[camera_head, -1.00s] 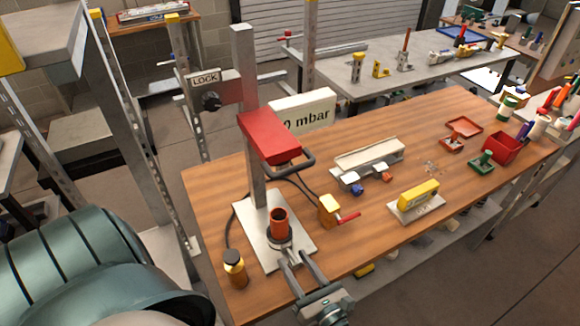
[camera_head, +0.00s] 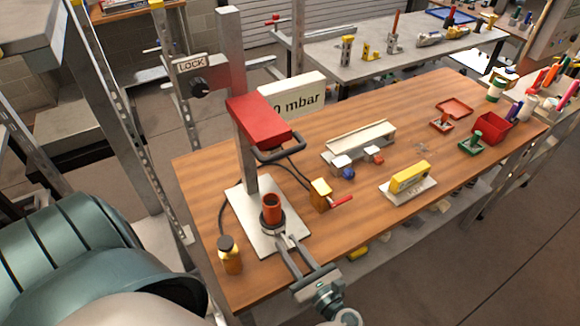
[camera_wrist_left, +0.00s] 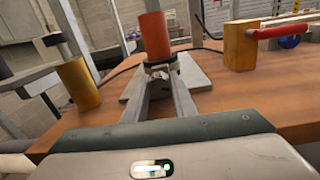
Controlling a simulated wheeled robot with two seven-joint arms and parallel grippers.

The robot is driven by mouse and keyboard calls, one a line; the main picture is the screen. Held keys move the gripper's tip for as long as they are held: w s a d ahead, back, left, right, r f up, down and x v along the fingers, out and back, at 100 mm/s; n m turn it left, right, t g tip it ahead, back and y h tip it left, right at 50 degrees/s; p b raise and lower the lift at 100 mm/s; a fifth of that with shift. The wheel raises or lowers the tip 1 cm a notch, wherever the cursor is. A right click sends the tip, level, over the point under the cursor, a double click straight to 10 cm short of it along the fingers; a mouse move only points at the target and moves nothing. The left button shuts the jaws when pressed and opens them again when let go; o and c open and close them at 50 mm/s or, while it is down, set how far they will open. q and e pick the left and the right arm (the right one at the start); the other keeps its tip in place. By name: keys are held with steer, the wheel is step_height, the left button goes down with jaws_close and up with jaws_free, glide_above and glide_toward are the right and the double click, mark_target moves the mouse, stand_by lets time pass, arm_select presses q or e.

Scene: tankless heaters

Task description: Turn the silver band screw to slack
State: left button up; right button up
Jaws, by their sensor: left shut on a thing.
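An orange-red cylinder (camera_head: 272,208) stands upright on the pale base plate of the press-like stand. My left gripper (camera_head: 283,241) reaches in from the front. Its fingertips (camera_wrist_left: 160,84) are at the near side of the band, closed on the silver band screw, which they mostly hide. The screw's turn angle cannot be read. My right gripper is not in view.
An amber bottle (camera_head: 231,258) stands left of the plate, and a yellow block valve with a red handle (camera_head: 321,194) stands right. The red press head (camera_head: 259,122) overhangs behind the cylinder. A yellow gauge block (camera_head: 409,177) sits farther right. Bare wood lies between them.

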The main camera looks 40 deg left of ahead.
arm_select(q)
steer(key=n, duration=0.2)
steer(key=shift+n, duration=0.4)
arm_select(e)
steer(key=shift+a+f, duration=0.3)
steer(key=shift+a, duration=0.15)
arm_select(q)
steer(key=o, duration=1)
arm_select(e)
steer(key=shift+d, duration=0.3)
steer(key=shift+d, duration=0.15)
